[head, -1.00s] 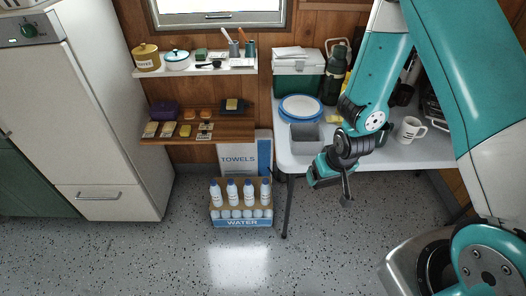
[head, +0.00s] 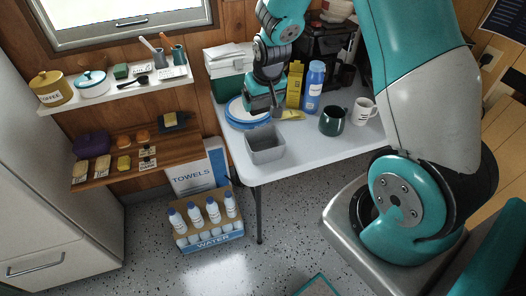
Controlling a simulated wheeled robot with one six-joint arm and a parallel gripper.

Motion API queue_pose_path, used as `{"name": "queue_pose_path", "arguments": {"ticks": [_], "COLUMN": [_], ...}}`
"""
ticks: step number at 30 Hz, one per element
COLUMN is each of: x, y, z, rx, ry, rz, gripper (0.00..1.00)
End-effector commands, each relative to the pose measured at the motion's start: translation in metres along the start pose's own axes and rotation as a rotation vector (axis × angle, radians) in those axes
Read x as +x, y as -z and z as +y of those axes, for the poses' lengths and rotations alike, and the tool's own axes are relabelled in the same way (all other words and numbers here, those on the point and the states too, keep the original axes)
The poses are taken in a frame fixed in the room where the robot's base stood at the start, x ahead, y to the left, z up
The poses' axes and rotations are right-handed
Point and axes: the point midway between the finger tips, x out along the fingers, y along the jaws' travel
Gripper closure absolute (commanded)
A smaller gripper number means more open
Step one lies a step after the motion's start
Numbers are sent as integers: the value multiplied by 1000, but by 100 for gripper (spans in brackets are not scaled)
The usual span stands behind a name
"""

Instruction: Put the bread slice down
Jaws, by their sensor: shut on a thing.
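My gripper (head: 264,107) points down over the table, at the right side of the blue-rimmed plate (head: 236,122), partly covering it. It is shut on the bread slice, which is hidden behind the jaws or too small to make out. I cannot tell whether the slice touches the plate.
A grey open bin (head: 265,146) stands in front of the plate on the white table (head: 300,157). A yellow item (head: 292,114) lies right of my gripper, near a yellow box (head: 294,84), a blue bottle (head: 313,88), a green mug (head: 332,122) and a white mug (head: 364,110).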

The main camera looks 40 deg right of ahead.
Motion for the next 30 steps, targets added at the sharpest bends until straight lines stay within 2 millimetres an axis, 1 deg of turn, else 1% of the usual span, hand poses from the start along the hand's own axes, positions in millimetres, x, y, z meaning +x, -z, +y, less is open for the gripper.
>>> {"name": "queue_pose_path", "arguments": {"ticks": [1,4,6,8,11,18,21,24,30], "x": [-12,-31,-34,-28,-7,58,83,100,118], "y": [14,28,30,29,21,-1,-8,-14,-19], "z": [6,15,18,19,19,19,19,19,19], "rx": [22,54,65,69,70,71,72,72,73], "ry": [-7,-18,-22,-24,-24,-25,-25,-24,-24], "rz": [9,5,0,-4,-10,-10,-8,-5,-3], "gripper": [37,37,37,37,37,37,37,37,37]}}
